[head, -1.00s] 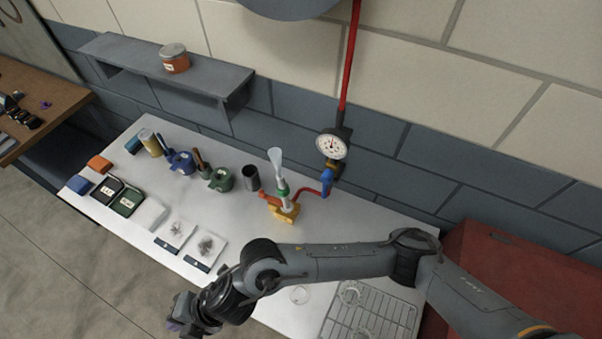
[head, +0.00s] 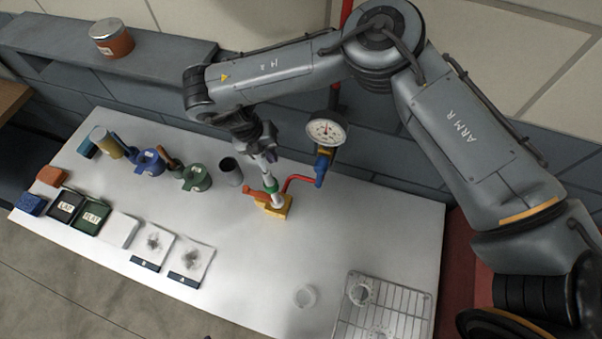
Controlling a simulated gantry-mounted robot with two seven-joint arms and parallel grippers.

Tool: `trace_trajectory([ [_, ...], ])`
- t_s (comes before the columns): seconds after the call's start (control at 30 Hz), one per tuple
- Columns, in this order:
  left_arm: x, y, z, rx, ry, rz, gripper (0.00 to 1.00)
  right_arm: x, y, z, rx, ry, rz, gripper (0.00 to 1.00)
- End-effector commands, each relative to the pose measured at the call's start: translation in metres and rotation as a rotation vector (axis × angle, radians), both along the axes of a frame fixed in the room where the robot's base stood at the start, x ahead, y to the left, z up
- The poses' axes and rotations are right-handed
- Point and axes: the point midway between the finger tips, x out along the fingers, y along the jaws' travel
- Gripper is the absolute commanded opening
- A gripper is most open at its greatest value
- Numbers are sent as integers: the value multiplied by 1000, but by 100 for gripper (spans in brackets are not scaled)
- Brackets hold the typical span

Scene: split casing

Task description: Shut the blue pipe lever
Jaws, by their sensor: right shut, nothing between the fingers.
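The blue pipe lever (head: 321,167) sits on the pipe just below the round pressure gauge (head: 326,131), at the back of the table. A red hose (head: 298,181) runs from there to a yellow-based fixture (head: 278,207) with a green collar and a pale upright tube. My right gripper (head: 268,157) is shut and empty. It hangs over the top of that tube, to the left of the blue lever and apart from it in the picture. The gripper hides the tube's upper end; I cannot tell whether they touch. My left gripper is not in view.
Green (head: 196,178) and blue (head: 149,162) pots and a dark cup (head: 231,171) stand left of the fixture. A wire rack (head: 390,310) lies at front right. A grey shelf (head: 180,52) with an orange tin is on the wall.

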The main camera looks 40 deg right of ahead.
Motion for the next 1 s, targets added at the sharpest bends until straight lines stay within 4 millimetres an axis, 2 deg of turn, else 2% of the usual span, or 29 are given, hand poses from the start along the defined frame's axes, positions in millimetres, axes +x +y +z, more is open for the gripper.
trace_trajectory([
  [0.03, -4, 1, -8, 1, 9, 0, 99, -4, -7, -7, -10, 16, -49, 0],
  [0.1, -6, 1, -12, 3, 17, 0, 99, -8, -15, -9, -22, 34, -107, 0],
  [0.23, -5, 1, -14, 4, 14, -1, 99, -14, -23, -12, -35, 55, -173, 0],
  [0.77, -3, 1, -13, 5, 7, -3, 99, -16, -26, -15, -38, 64, -194, 0],
  [1.0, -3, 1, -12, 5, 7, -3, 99, -24, -33, -38, -38, 66, -194, 0],
])
